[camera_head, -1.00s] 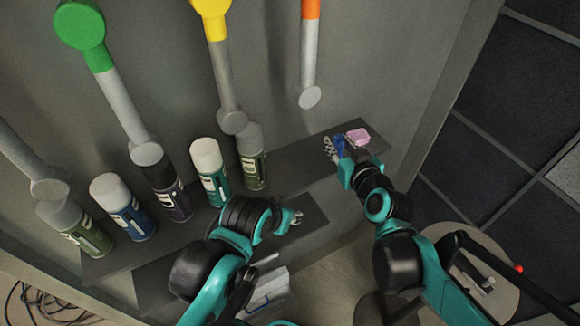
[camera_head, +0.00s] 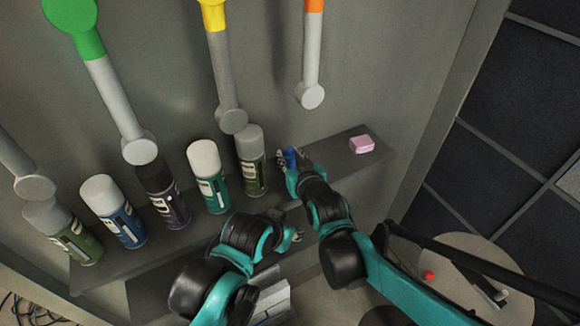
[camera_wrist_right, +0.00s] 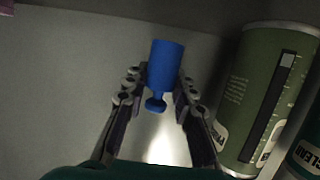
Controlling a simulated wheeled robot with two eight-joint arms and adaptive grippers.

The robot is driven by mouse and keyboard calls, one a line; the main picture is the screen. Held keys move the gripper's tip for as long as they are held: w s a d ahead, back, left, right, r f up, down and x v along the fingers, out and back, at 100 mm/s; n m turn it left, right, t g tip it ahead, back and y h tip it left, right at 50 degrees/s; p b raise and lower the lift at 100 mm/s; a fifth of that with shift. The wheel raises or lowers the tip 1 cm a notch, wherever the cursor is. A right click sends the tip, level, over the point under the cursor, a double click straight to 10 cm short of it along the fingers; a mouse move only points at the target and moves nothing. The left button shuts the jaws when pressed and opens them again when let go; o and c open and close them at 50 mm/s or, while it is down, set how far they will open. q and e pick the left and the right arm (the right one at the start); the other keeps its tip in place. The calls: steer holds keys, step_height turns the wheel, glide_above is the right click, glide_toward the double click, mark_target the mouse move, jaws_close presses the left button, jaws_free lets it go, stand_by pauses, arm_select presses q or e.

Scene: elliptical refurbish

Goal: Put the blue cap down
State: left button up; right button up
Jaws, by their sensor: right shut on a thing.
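The blue cap (camera_wrist_right: 166,66) is between the fingers of my right gripper (camera_wrist_right: 158,88), which is shut on it in the right wrist view. In the head view the blue cap (camera_head: 291,155) shows small at the tip of my right gripper (camera_head: 290,166), over the shelf (camera_head: 325,156), just right of the olive-green spray can (camera_head: 251,165). I cannot tell whether the cap touches the shelf. My left gripper (camera_head: 294,236) is lower, near the lower shelf, and its fingers are too small and partly hidden to read.
Several spray cans stand in a row on the shelf, including a teal one (camera_head: 209,178). A pink block (camera_head: 361,144) lies at the shelf's right end. The shelf between cap and block is clear. Green, yellow and orange-ended grey bars (camera_head: 313,60) are on the wall above.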

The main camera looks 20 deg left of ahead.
mark_target(290, 165)
step_height(290, 165, down, 3)
steer(key=shift+f+b, duration=0.15)
steer(key=shift+b, duration=0.45)
steer(key=o, duration=0.8)
